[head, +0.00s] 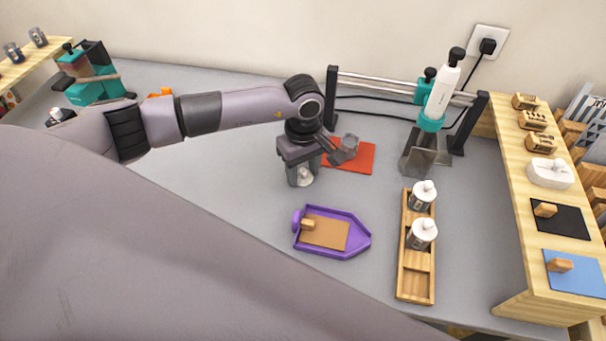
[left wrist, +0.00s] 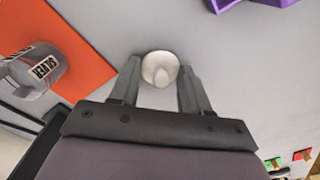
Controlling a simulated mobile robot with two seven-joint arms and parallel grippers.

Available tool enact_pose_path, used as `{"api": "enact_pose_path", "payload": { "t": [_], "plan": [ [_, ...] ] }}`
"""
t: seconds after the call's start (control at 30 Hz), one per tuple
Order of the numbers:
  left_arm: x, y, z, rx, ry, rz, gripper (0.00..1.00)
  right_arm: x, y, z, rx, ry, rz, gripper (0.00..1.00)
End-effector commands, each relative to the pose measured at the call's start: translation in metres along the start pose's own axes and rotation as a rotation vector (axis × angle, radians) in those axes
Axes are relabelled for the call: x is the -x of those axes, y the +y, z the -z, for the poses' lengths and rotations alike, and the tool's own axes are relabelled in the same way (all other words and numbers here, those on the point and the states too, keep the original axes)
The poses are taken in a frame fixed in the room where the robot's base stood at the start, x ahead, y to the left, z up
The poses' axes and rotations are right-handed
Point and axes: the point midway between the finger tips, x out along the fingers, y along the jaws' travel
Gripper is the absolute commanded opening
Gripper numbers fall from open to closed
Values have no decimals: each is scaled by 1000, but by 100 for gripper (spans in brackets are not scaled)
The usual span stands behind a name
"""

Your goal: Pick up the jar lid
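The jar lid, white and round with a knob, lies on the grey table in the head view (head: 304,176). It also shows in the left wrist view (left wrist: 160,68). My left gripper (head: 302,180) points down over it. In the left wrist view the fingers (left wrist: 160,80) are apart, one on each side of the lid, with no clear grip on it. An open grey jar (head: 349,143) stands on a red mat (head: 362,161) beside the gripper; its label shows in the left wrist view (left wrist: 35,70). My right gripper is not in view.
A purple tray (head: 360,242) lies in front of the gripper. A wooden rack (head: 416,291) with two lidded jars stands to its right. A metal frame (head: 380,82) with a white and teal tool is behind. A wooden shelf (head: 545,292) borders the right side.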

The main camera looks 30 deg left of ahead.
Motion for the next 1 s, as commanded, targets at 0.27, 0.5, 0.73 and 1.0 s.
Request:
{"api": "enact_pose_path", "payload": {
  "t": [0.27,0.5,0.73,1.0],
  "plan": [
    [1,0,0,0,0,0,13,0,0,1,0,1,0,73],
    [2,0,0,1,0,-1,12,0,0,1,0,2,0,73],
    [22,1,0,1,1,-4,12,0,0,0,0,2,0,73],
    [85,2,1,-1,3,-7,12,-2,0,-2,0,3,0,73]
  ]
}}
